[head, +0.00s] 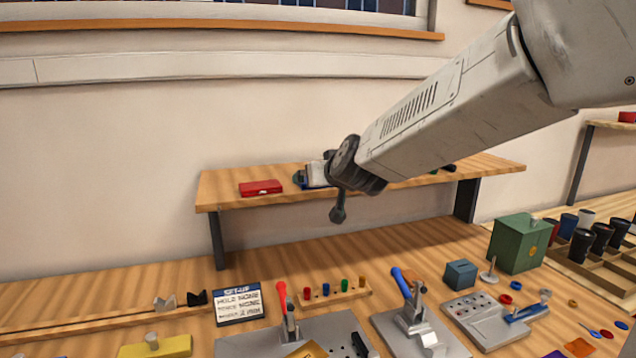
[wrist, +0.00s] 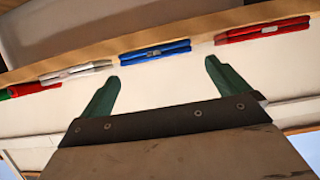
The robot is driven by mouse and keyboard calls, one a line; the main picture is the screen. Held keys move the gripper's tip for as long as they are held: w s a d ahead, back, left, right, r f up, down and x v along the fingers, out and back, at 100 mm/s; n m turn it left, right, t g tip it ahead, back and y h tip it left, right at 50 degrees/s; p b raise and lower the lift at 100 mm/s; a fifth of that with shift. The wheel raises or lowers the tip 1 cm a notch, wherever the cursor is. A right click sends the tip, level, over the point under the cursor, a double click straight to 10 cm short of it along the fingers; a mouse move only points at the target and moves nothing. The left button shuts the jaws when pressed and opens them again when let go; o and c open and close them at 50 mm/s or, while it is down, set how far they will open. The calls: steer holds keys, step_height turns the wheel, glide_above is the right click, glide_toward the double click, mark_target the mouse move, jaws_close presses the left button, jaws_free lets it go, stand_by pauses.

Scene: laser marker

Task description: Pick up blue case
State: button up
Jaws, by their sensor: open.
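The blue case (wrist: 155,52) is a flat box on the wooden shelf. In the wrist view it lies ahead of my gripper (wrist: 162,82), between the two dark green fingers and beyond their tips. My gripper is open, with nothing between the fingers. In the head view my gripper (head: 304,177) is at the raised shelf, partly hidden by my own wrist. Only a blue sliver shows there beside it, and the rest of the case is hidden.
On the shelf (head: 225,199) a red case (wrist: 262,31) lies on one side of the blue one and a white case (wrist: 76,71) on the other. Red and green items lie farther along. Below, the workbench holds levered fixtures, a sign (head: 238,304) and a green box (head: 518,243).

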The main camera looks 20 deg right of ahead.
steer(key=x, duration=0.4)
steer(key=shift+w+d+f, duration=0.15)
steer(key=shift+w+f, duration=0.1)
steer(key=c, duration=0.8)
steer(key=shift+r, duration=0.1)
